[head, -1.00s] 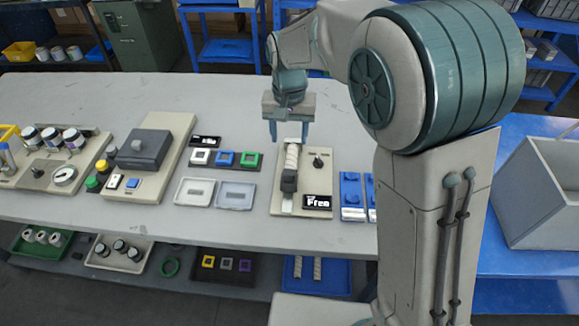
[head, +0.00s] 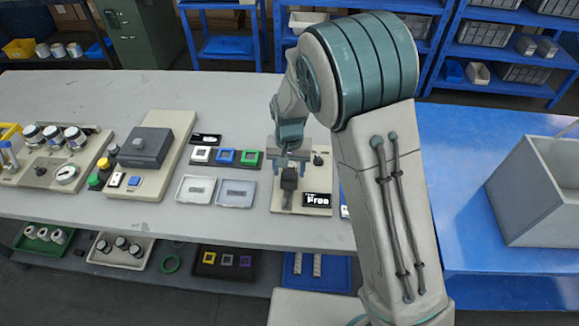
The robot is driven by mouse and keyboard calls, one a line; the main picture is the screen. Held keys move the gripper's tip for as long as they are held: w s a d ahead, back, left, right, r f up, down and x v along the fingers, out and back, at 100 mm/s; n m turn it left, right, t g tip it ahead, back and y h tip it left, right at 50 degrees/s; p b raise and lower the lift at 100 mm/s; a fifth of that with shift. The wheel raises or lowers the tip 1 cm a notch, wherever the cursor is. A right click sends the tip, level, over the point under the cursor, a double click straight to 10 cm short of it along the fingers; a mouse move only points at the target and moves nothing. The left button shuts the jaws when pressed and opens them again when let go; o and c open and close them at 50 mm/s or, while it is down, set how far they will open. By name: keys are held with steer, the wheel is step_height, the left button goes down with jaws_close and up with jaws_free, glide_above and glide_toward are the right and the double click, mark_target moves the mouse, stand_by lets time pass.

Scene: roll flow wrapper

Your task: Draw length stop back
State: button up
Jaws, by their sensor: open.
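The fixture with the length stop is a beige board (head: 318,210) on the table, with a black display (head: 317,200) reading "Free" at its front right. A dark block (head: 289,179), which looks like the length stop, sits on the rail running front to back. A small black knob (head: 318,159) stands at the right of the board. My gripper (head: 290,170) is over the rail at or just behind the dark block, fingers pointing down and apart. I cannot tell whether the fingers touch the block. The gripper and wrist hide the back of the rail.
Left of the board lie two shallow trays (head: 236,203) and a dark holder with white, blue and green square pieces (head: 225,157). A grey machine block (head: 146,147) stands further left. My arm hides most of the blue pieces at right. A grey bin (head: 540,195) stands on the blue table.

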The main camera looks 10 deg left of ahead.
jaws_close()
steer(key=shift+s+d+b, duration=0.1)
steer(key=shift+s+b, duration=0.2)
steer(key=shift+s, duration=0.9)
jaws_free()
steer(key=shift+s, duration=0.1)
steer(key=shift+r, duration=0.1)
steer(key=shift+r, duration=0.4)
step_height(320, 180, up, 13)
steer(key=shift+b, duration=0.4)
